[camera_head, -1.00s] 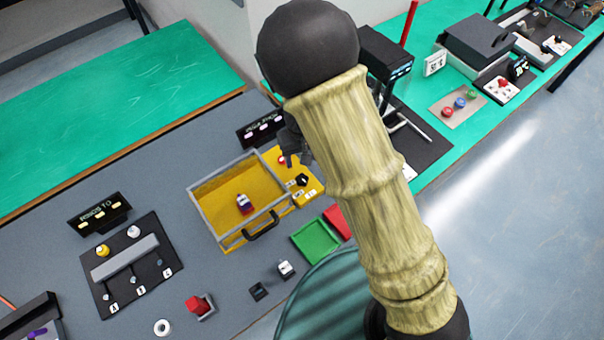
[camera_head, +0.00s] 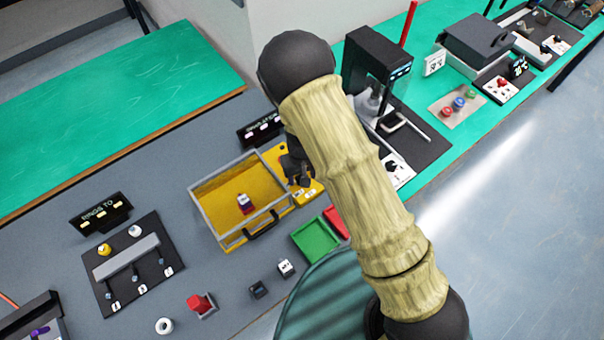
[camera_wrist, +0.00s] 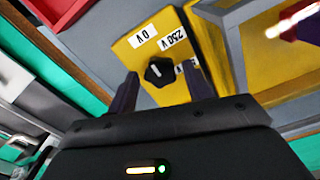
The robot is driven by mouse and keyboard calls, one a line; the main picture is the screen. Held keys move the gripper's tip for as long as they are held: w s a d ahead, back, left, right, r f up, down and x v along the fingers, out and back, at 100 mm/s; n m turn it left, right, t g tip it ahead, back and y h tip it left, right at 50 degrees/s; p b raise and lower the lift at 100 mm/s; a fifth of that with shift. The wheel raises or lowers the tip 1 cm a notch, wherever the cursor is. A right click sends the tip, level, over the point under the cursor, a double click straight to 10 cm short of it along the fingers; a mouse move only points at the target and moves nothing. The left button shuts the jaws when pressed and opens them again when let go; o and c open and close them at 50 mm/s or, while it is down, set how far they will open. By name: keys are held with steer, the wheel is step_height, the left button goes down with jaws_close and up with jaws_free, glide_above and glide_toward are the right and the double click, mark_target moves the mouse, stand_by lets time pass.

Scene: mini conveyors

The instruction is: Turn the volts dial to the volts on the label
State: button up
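The volts dial (camera_wrist: 158,71) is a black knob with a pointer on a yellow panel (camera_wrist: 125,50) in the wrist view. A "0 V" label (camera_wrist: 143,36) and a "250 V" label (camera_wrist: 170,38) sit beside it; another label is partly hidden by a finger. My gripper (camera_wrist: 160,72) is open, its two dark fingers on either side of the dial in the picture; contact cannot be told. In the head view my gripper (camera_head: 297,168) is over the yellow panel (camera_head: 309,192) and hides the dial. A dark sign (camera_head: 262,130) behind has lit text too small to read.
A yellow drawer (camera_head: 221,241) with a small block inside stands left of the panel. Green (camera_head: 312,240) and red (camera_head: 337,220) trays lie in front. A black machine (camera_head: 375,55) stands behind my arm at right.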

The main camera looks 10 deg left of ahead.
steer(key=c, duration=0.8)
steer(key=shift+m, duration=0.4)
steer(key=m+p, duration=0.1)
steer(key=m, duration=0.4)
steer(key=shift+r+p, duration=0.1)
steer(key=shift+p, duration=0.25)
steer(key=m+p, duration=0.1)
steer(key=m, duration=0.5)
steer(key=shift+w, duration=0.1)
steer(key=o, duration=1)
